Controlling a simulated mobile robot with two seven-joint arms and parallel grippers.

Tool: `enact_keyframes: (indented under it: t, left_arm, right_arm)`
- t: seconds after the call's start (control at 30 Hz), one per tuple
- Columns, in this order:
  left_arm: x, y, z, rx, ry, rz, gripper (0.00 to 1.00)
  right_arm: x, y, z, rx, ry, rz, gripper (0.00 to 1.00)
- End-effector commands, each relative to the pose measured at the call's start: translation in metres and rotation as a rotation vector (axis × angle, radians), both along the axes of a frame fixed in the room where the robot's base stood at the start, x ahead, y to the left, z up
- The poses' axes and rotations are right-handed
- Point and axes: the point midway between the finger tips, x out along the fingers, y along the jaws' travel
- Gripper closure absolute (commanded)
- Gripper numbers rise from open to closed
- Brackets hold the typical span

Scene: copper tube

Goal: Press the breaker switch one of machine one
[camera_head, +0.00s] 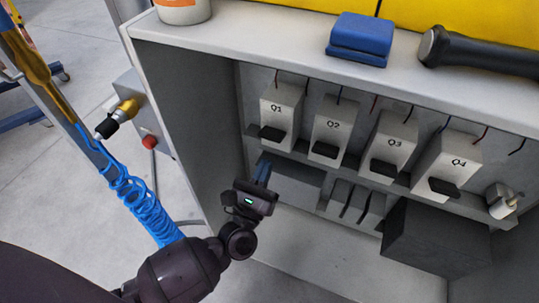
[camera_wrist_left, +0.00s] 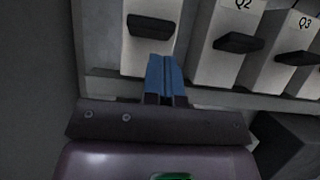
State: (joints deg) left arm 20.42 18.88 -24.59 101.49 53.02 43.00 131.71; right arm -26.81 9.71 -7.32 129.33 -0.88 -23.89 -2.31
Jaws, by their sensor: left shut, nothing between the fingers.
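The breaker marked Q1 (camera_head: 285,103) is a pale grey block at the left end of a row inside an open grey cabinet. Its black switch lever (camera_head: 272,133) sticks out at its lower front; the lever also shows in the left wrist view (camera_wrist_left: 150,27). My left gripper (camera_head: 263,168) is shut and empty, with its blue fingertips pointing up toward Q1 from below. My right gripper is out of view.
Breakers Q2 (camera_head: 334,119), Q3 (camera_head: 393,136) and Q4 (camera_head: 447,158) stand to the right of Q1. The cabinet's left wall (camera_head: 195,110) is close to my left arm. A dark box (camera_head: 435,235) sits lower right. A blue coiled hose (camera_head: 140,205) hangs outside on the left.

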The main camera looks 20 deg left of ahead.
Motion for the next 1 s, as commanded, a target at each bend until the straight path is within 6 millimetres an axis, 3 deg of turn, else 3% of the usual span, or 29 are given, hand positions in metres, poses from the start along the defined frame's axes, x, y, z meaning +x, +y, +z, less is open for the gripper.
enact_keyframes:
  t: [0.1,0.3,1.0]
  left_arm:
    - [-0.017,0.001,-0.008,0.001,0.001,0.0,1.0]
    - [-0.032,0.001,-0.015,0.001,-0.001,0.0,1.0]
    - [-0.034,0.001,-0.015,0.0,-0.002,0.0,1.0]
  right_arm:
    - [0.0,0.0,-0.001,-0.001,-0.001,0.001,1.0]
    - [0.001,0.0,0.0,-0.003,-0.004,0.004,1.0]
    - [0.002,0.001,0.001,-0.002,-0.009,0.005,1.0]
